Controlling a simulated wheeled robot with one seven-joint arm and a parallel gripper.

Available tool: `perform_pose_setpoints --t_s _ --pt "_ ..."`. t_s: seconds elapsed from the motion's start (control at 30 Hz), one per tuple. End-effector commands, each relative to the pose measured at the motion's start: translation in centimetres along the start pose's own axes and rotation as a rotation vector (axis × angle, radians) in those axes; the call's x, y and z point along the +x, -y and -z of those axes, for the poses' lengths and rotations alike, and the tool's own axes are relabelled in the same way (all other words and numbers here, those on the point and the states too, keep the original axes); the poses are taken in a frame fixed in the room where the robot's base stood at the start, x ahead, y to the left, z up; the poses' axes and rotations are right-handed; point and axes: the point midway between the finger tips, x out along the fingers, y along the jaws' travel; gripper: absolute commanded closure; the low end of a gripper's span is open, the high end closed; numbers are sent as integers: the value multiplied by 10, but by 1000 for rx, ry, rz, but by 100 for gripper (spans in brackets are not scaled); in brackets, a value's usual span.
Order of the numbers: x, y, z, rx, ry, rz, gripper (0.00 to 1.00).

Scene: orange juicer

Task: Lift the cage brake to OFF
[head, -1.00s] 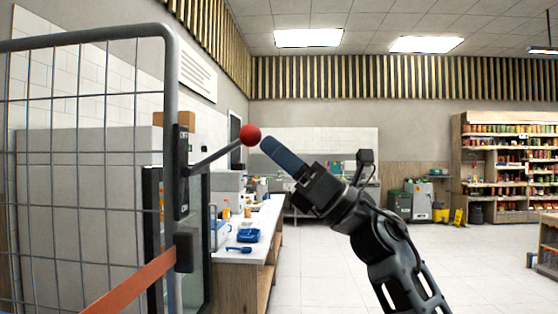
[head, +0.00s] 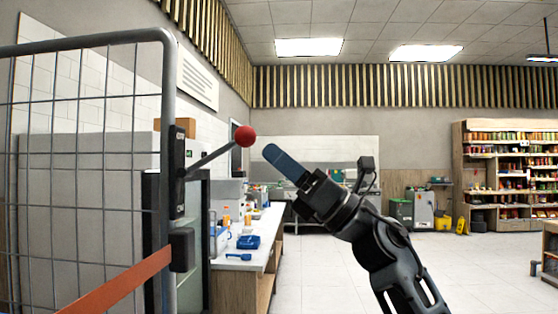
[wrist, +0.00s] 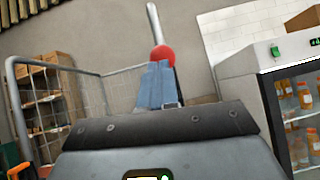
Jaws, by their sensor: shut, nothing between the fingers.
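The cage brake is a grey lever (head: 208,160) with a red ball knob (head: 245,136). It is hinged on a black plate (head: 178,170) on the cage's upright post and slants up to the right. My gripper (head: 271,151) has blue fingers, shut and empty. In the head view its tips are just right of the knob and slightly lower, with a small gap showing. In the wrist view the red knob (wrist: 163,55) shows just beyond the fingertips (wrist: 157,68), which overlap it; I cannot tell whether they touch.
The wire cage (head: 88,150) fills the left, with an orange strap (head: 118,284) across its lower part. A counter (head: 262,228) with a blue tray (head: 248,241) stands behind the lever. A glass-door fridge (wrist: 295,95) is at right in the wrist view. Open floor lies to the right.

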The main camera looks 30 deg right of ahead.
Motion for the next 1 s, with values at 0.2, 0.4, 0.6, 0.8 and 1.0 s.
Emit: perform_pose_setpoints --t_s 0.2,0.4,0.6,0.8,1.0 --pt "-30 5 4 -4 2 2 100" --pt "-67 3 -16 -2 1 1 100" --pt "-90 1 -30 1 0 -1 100" --pt "-98 0 -35 1 0 -2 100" --pt "-98 0 -36 1 0 -2 100"
